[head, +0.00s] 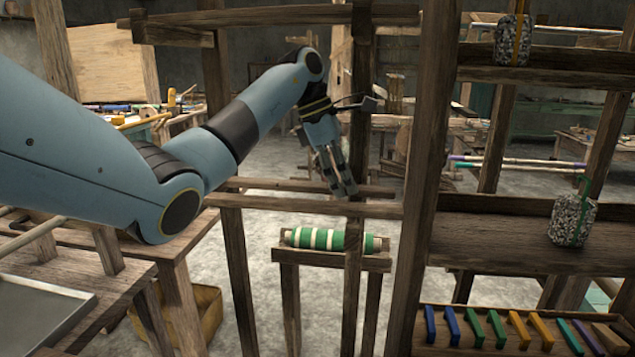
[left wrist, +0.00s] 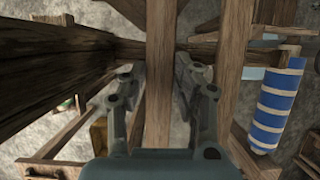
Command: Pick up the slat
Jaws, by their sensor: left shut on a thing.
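A plain wooden bar, which looks like the slat, crosses the loom frame in the head view (head: 275,185). In the left wrist view the slat (left wrist: 160,50) runs lengthwise between the two fingers. My left gripper (head: 343,188) reaches down onto the bar from above, beside an upright post. In the left wrist view its fingers stand on both sides of the wood, and it is shut on it. The fingertips partly cover the bar in the head view. My right gripper is not in view.
Loom posts (head: 418,150) and a lower crossbar (head: 300,205) stand close around the gripper. A green-and-white roll (head: 325,239) rests below. Stone weights (head: 571,220) and a row of coloured blocks are at the right. A blue-and-white roll (left wrist: 278,100) shows in the wrist view.

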